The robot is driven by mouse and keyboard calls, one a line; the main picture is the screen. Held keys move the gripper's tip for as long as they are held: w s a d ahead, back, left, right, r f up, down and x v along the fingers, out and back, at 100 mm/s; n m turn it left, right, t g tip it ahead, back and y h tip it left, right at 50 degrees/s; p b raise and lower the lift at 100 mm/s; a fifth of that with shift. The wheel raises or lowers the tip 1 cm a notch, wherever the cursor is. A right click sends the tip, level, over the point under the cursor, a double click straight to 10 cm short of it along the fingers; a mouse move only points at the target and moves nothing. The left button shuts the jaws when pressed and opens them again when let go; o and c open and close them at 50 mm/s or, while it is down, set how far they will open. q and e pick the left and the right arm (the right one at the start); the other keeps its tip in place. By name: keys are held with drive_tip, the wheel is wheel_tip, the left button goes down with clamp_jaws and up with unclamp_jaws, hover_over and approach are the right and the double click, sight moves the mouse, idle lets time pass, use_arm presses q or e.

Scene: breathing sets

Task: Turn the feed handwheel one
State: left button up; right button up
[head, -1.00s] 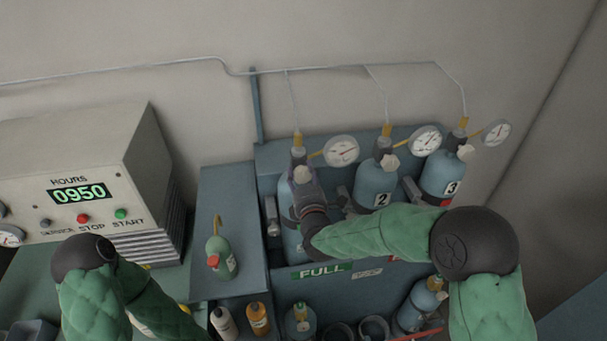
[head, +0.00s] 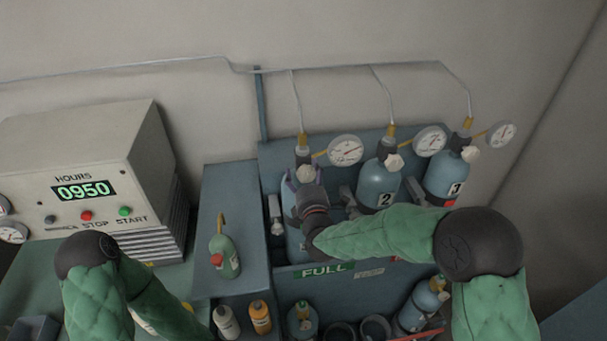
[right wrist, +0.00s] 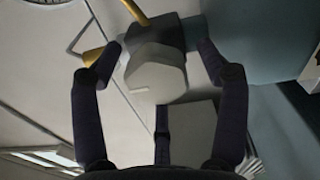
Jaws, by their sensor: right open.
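The feed handwheel of the first cylinder is a pale faceted knob (head: 305,173) on top of the leftmost blue cylinder (head: 294,242). The fingers are spread, with a visible gap at least on the right side. In the head view my right gripper (head: 305,183) is at the handwheel and hides much of the first cylinder and its number. My left arm shows at the lower left, but its gripper is not in view.
Cylinders marked 2 (head: 378,186) and 3 (head: 446,177) stand to the right, each with a handwheel. Round gauges (head: 345,150) and thin pipes rise close behind. A control box (head: 85,180) reads 0950. A green bottle (head: 224,258) stands on the blue cabinet.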

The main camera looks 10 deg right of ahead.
drive_tip(key=s, duration=1.1)
drive_tip(key=shift+s+a, duration=0.15)
drive_tip(key=shift+s, duration=0.2)
drive_tip(key=shift+f, duration=0.1)
drive_tip(key=s+f+m+g+y+b, duration=0.1)
drive_tip(key=f+m+g+b, duration=0.2)
drive_tip(key=f, duration=0.6)
drive_tip(key=s+f+m+g, duration=0.2)
drive_tip(key=f+m+g, duration=0.15)
drive_tip(key=f, duration=0.65)
drive_tip(key=s+f+m+g+y+b, duration=0.1)
drive_tip(key=f+m+g+b, duration=0.1)
drive_tip(key=f+m, duration=0.5)
drive_tip(key=s+a+f+m+g+y+b, duration=0.1)
drive_tip(key=s+f+m+g, duration=0.3)
drive_tip(key=s+f, duration=0.5)
drive_tip(key=s+a+f+m+g+y+b, duration=0.1)
drive_tip(key=s+f+m+g+b, duration=0.1)
drive_tip(key=s+f+m+g, duration=0.3)
drive_tip(key=s+f+m, duration=0.1)
drive_tip(key=s+f, duration=0.3)
drive_tip(key=f, duration=0.4)
drive_tip(key=shift+f, duration=0.4)
